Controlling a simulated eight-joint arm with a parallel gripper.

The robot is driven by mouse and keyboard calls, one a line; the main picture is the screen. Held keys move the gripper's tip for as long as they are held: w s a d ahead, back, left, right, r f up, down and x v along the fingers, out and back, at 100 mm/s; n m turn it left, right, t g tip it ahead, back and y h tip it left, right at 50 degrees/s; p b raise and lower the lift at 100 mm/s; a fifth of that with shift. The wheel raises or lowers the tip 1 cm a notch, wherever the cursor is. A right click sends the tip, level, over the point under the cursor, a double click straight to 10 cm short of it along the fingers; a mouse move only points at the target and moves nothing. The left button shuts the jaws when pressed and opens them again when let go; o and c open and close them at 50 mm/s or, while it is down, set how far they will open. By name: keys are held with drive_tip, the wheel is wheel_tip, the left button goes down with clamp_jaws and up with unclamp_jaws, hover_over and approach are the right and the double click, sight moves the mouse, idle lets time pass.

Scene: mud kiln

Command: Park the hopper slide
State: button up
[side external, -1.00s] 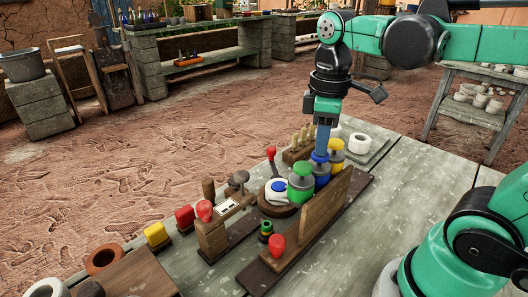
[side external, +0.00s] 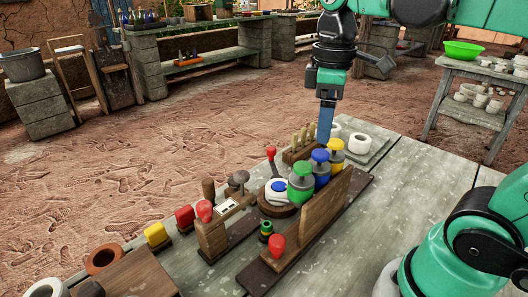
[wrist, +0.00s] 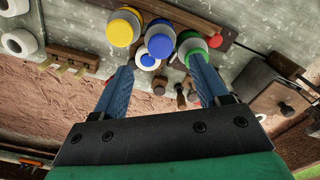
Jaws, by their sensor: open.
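My gripper (side external: 324,140) is open and empty, its blue fingers pointing down above the far end of the table; both fingers show apart in the wrist view (wrist: 161,68). Close by stand a green-topped jar (side external: 301,168), a blue-topped jar (side external: 320,155) and a yellow-topped jar (side external: 336,145) beside an upright wooden board (side external: 318,215). A red knob (side external: 277,242) is at that board's near end. A red-knobbed lever (side external: 271,152) stands behind a white disc with a blue centre (side external: 278,187). I cannot tell which part is the hopper slide.
A wooden rack with pegs (side external: 298,150) and white rings (side external: 359,143) are at the table's far end. The table's right side is clear.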

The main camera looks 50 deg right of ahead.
drive_tip(key=s+a+n, duration=0.1)
drive_tip(key=a+n, duration=0.6)
drive_tip(key=a, duration=0.5)
hover_over(277, 240)
wheel_tip(277, 240, down, 10)
drive_tip(key=shift+f, duration=3.25)
clamp_jaws()
